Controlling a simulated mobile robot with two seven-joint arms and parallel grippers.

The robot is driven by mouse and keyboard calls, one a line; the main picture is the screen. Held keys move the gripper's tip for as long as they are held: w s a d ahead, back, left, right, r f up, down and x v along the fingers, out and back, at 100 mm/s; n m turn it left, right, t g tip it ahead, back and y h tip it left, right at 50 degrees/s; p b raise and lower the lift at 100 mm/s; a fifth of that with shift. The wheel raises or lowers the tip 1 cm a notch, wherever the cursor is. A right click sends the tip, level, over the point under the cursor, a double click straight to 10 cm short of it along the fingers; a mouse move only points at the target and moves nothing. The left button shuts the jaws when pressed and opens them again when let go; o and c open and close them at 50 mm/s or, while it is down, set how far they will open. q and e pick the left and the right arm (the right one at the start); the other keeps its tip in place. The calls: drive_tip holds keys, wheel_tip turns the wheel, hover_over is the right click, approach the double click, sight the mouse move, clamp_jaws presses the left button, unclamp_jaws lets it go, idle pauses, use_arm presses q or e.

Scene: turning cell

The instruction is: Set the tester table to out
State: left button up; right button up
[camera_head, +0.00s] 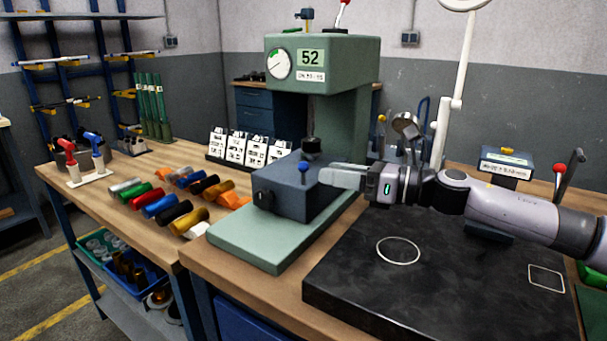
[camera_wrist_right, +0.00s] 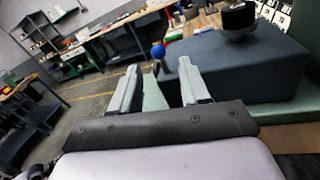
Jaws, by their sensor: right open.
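The tester (camera_head: 320,50) is a green machine with a dial and a display reading 52. Its table (camera_head: 283,193) is a dark blue-grey block on the pale green base, below the spindle; it also shows in the right wrist view (camera_wrist_right: 250,70). My right gripper (camera_head: 328,178) points left, just right of the knob. In the right wrist view its open fingers (camera_wrist_right: 158,68) appear on either side of the line to the knob (camera_wrist_right: 158,51), which looks just beyond the tips. My left gripper is not in view.
A black slab (camera_head: 440,280) with a white circle lies under my right arm. Coloured cylinders (camera_head: 160,205) lie on the wooden bench left of the tester. White cards (camera_head: 235,147) stand behind them. A lamp post (camera_head: 450,110) and a small labelled box (camera_head: 506,162) stand at the back right.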

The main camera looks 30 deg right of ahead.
sight(303, 168)
drive_tip(key=shift+w+a+r+p, duration=0.15)
drive_tip(key=shift+w+r+p, duration=0.05)
drive_tip(key=shift+p, duration=0.1)
drive_tip(key=shift+p+x, duration=2.2)
drive_tip(key=shift+x, duration=1.1)
drive_tip(key=shift+f, duration=0.15)
clamp_jaws()
